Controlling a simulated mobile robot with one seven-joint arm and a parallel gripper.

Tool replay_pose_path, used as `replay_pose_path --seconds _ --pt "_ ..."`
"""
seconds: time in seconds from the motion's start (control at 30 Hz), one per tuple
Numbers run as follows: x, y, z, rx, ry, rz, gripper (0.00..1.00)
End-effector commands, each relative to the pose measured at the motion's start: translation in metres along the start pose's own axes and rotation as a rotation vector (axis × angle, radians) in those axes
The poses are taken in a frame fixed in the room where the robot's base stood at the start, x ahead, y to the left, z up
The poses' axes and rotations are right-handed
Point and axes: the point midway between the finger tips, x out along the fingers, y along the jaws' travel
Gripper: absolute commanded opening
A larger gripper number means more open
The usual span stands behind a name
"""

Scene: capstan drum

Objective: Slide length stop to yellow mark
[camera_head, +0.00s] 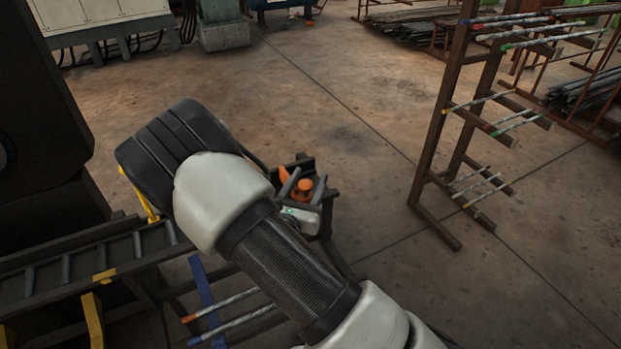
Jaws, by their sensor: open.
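The orange piece is at the end of a dark rail or frame (294,164). A yellow patch (105,275) marks the near rail of the roller track at left. Another yellow part (144,193) shows beside my arm. I cannot tell which is the yellow mark. My arm hides the track's middle.
A dark roller track (50,290) runs along the left, beside a large dark machine (40,130). Tipped bars (235,318) lie below, near a blue upright (203,290). A brown bar rack (440,130) stands at right. The concrete floor between is clear.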

Motion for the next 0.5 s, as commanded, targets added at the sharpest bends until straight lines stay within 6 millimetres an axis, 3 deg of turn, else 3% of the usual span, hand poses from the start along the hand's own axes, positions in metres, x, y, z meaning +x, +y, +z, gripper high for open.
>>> replay_pose_path --seconds 0.2,0.47,0.5 --pt "0.017 0.000 0.000 0.000 0.000 0.000 0.48" --pt "0.018 0.000 0.000 -0.001 0.000 0.000 0.48" --pt "0.018 0.000 0.000 -0.001 0.000 0.000 0.44"
